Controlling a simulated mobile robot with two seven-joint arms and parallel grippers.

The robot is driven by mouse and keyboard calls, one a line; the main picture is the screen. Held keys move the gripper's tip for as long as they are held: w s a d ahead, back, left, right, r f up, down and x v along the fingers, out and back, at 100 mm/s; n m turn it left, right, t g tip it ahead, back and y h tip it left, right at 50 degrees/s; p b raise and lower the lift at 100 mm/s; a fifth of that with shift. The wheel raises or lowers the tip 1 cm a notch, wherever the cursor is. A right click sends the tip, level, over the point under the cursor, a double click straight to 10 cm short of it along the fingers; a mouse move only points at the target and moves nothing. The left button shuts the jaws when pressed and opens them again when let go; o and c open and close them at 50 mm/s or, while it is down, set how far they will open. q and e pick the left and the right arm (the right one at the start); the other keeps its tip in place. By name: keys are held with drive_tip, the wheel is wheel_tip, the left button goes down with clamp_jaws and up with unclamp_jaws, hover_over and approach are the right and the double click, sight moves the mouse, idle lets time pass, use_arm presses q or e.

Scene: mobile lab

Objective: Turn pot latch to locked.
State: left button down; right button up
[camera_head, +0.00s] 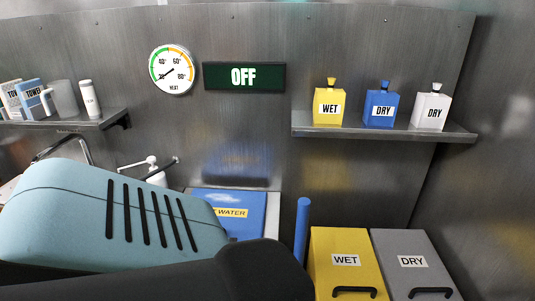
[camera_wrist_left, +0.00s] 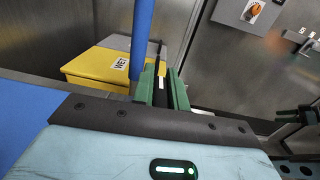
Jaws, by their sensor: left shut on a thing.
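My left gripper (camera_wrist_left: 164,88) shows in the left wrist view with its green fingers close together around a narrow dark piece (camera_wrist_left: 160,92). I cannot tell whether this piece is the pot latch. A blue upright rod (camera_wrist_left: 142,35) stands right by the left finger; I cannot tell if they touch. The rod also shows in the head view (camera_head: 302,232), to the right of my left arm. My left arm hides the gripper and whatever is below it in the head view. No pot can be made out.
A yellow WET bin (camera_head: 345,262) and a grey DRY bin (camera_head: 413,264) stand at the lower right. A blue box labelled WATER (camera_head: 240,200) is behind my arm. A dark sign reads OFF (camera_head: 244,76) beside a heat dial (camera_head: 172,69). A shelf (camera_head: 385,132) holds three bottles.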

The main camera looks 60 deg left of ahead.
use_arm(q)
drive_tip(key=shift+d+r+m+g+h, duration=0.1)
drive_tip(key=shift+m+g+h, duration=0.3)
drive_tip(key=shift+h, duration=0.1)
use_arm(e)
drive_tip(key=shift+w+r, duration=0.15)
drive_tip(key=shift+w, duration=0.25)
drive_tip(key=shift+d, duration=0.1)
use_arm(q)
drive_tip(key=c, duration=1.4)
unclamp_jaws()
drive_tip(key=shift+s, duration=0.25)
drive_tip(key=p+v, duration=0.1)
drive_tip(key=v, duration=0.5)
drive_tip(key=shift+s+a, duration=0.5)
drive_tip(key=shift+s, duration=0.05)
use_arm(e)
drive_tip(key=shift+w+r, duration=0.5)
drive_tip(key=shift+r, duration=0.3)
